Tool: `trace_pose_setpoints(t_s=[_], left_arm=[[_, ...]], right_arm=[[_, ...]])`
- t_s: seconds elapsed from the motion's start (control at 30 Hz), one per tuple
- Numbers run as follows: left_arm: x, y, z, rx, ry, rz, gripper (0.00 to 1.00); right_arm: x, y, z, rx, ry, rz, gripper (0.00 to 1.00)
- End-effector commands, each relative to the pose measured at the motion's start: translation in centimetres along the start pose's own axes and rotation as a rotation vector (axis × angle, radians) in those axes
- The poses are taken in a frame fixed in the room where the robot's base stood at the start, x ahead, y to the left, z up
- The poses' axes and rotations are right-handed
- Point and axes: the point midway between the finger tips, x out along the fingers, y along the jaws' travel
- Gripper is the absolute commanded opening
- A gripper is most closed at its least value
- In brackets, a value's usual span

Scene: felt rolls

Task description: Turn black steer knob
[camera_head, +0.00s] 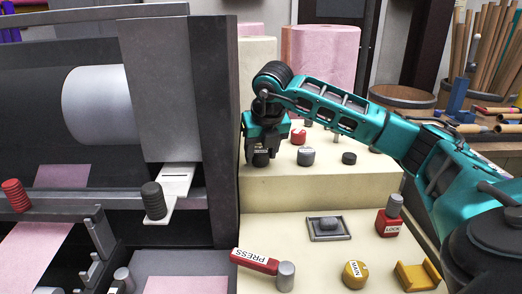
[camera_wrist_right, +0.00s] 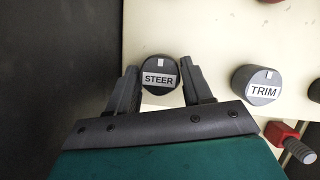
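The black steer knob (camera_wrist_right: 159,73) is round, with a white STEER label and a small white mark near its far edge. It stands on the cream panel. My right gripper (camera_wrist_right: 160,84) has its two fingers on either side of the knob, open, with narrow gaps showing beside it. In the head view my right gripper (camera_head: 261,157) points down at the left end of the raised panel step and hides most of the knob. My left gripper is not in view.
The TRIM knob (camera_wrist_right: 258,84) stands right of the steer knob. A red-based lever (camera_wrist_right: 290,142) is lower right. A dark machine wall (camera_head: 222,120) rises close left of my gripper. PRESS lever (camera_head: 258,262), MAIN knob (camera_head: 356,273) and LOCK switch (camera_head: 389,221) sit on the lower panel.

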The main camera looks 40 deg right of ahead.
Motion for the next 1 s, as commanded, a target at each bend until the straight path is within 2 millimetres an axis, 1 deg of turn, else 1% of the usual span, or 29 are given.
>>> trace_pose_setpoints(t_s=[0.03, 0.3, 0.37, 0.67, 0.87, 1.0], left_arm=[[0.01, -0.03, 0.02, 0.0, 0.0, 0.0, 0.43], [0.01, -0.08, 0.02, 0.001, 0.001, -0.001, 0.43], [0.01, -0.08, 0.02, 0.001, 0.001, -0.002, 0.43], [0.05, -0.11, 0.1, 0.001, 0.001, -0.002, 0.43], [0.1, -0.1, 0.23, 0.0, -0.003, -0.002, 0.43], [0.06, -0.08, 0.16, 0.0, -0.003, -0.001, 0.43]], right_arm=[[-0.01, 0.02, 0.0, 0.0, 0.0, 0.0, 0.45], [-0.03, 0.01, 0.0, 0.0, 0.0, 0.0, 0.19], [-0.03, 0.01, 0.01, 0.0, 0.0, 0.0, 0.15], [-0.02, -0.07, 0.0, -0.044, 0.0, 0.018, 0.15], [0.01, -0.16, -0.01, -0.151, 0.001, 0.063, 0.15], [-0.04, -0.24, 0.06, -0.253, 0.0, 0.106, 0.15]])
